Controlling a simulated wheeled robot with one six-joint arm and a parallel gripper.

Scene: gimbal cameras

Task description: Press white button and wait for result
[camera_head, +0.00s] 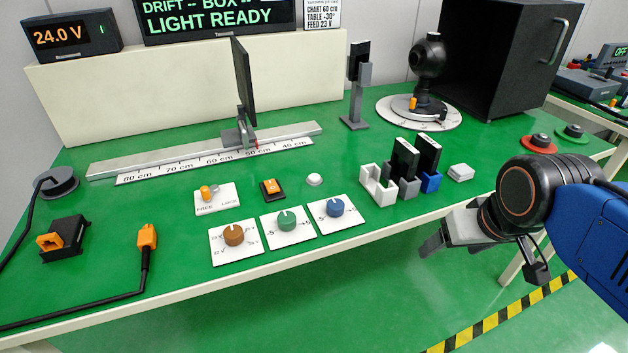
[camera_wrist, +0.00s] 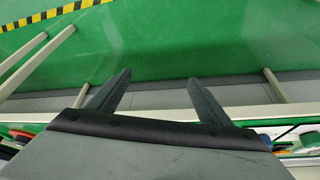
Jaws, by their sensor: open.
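A small round white button (camera_head: 314,179) sits on the green bench top (camera_head: 330,240) in the head view, behind the dial plates and right of an orange switch. My gripper (camera_head: 430,246) hangs off the bench's front edge, to the right of the button and well apart from it. In the wrist view my gripper (camera_wrist: 157,85) shows two dark fingers spread apart with nothing between them. The wrist camera looks past the fingers to the green floor and bench legs, and I cannot make out the white button there.
Dial plates with brown (camera_head: 233,236), green (camera_head: 287,221) and blue (camera_head: 335,208) knobs stand at the bench front. White, grey and blue holders (camera_head: 378,184) stand right of them. A screen (camera_head: 220,17) reads "LIGHT READY". Red (camera_head: 538,144) and green (camera_head: 572,132) buttons are at the far right.

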